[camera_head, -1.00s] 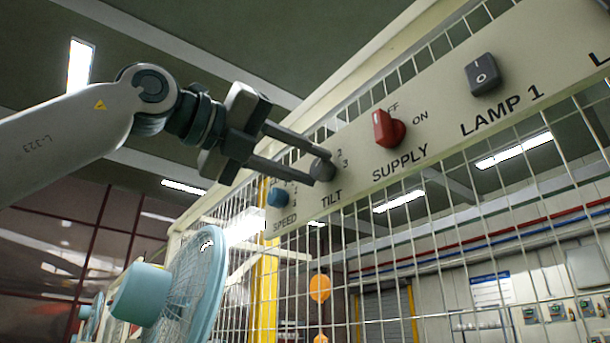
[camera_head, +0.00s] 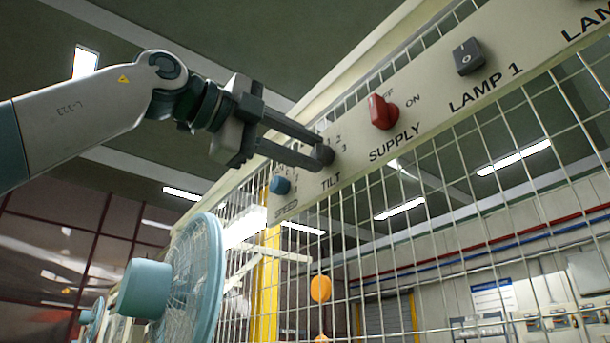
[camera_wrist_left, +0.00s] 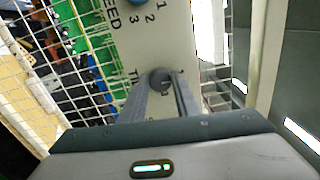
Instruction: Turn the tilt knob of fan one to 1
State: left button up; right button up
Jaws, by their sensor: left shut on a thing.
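The grey tilt knob (camera_head: 325,155) sits on the cream panel above the TILT label. My left gripper (camera_head: 318,153) comes in from the left and is shut on this knob. In the left wrist view the tilt knob (camera_wrist_left: 160,80) lies between the two fingers (camera_wrist_left: 161,92). The light blue fan (camera_head: 195,285) stands below the panel at the lower left. My right gripper is not in view.
The blue speed knob (camera_head: 280,185) is left of the tilt knob. The red supply knob (camera_head: 382,112) and the black lamp 1 switch (camera_head: 468,57) are to the right. A wire mesh fence (camera_head: 450,190) runs under the panel.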

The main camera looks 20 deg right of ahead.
pick_arm(q)
jog(key=shift+n, duration=0.6)
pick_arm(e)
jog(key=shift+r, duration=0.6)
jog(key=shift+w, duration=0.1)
pick_arm(q)
jog(key=o, duration=1)
jog(key=shift+o, duration=0.2)
jog(key=shift+a, duration=0.15)
jog(key=shift+a, duration=0.15)
jog(key=shift+s+a+b, duration=0.15)
jog(key=shift+a+b, duration=0.15)
jog(key=shift+b, duration=0.05)
jog(key=b+v, duration=0.2)
jog(key=v, duration=1.4)
jog(key=shift+a+b, duration=0.2)
jog(key=shift+b, duration=0.2)
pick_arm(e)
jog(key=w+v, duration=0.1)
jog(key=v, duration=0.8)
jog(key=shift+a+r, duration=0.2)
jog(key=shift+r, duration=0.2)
